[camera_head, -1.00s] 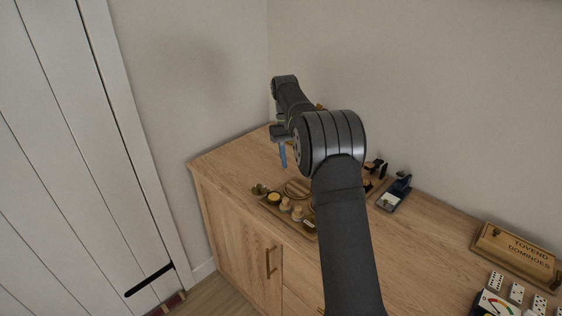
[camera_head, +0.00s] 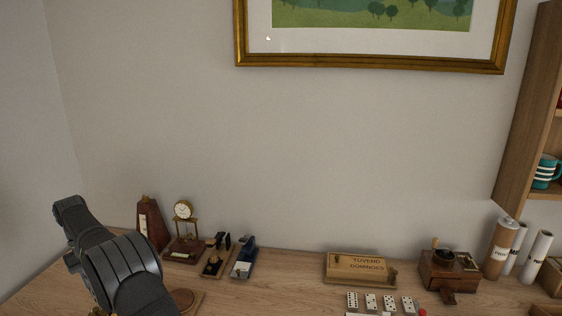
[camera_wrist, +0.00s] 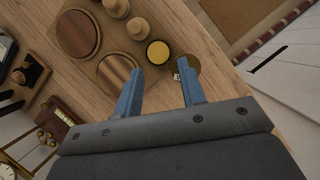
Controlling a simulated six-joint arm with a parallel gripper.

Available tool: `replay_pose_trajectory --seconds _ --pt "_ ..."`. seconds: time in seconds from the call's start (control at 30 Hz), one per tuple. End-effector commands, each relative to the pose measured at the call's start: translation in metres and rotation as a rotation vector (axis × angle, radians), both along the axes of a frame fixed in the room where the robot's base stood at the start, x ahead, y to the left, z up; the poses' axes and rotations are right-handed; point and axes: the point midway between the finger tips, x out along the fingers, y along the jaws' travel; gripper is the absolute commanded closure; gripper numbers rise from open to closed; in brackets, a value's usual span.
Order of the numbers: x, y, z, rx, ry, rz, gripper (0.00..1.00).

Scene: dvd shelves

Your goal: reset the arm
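My gripper (camera_wrist: 160,92) shows in the wrist view with its two blue fingers apart and nothing between them. It is above the wooden cabinet top (camera_wrist: 200,28), near a tray with round wooden discs and small knobbed pieces. In the head view my arm is at the lower left over the cabinet, and the fingers are out of sight there.
A metronome (camera_head: 150,224), a small clock (camera_head: 184,212) and a stapler-like blue item (camera_head: 244,258) stand near my arm. A dominoes box (camera_head: 360,267), a coffee grinder (camera_head: 448,272) and tubes (camera_head: 502,248) are farther right. A framed picture (camera_head: 370,62) hangs above.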

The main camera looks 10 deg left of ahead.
Motion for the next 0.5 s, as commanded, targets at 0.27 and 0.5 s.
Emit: replay_pose_trajectory --seconds 0.27,0.5 --pt "-0.018 0.033 -0.028 -0.002 0.0 -0.001 0.63" --pt "-0.019 0.035 -0.056 -0.001 0.0 -0.001 0.63"
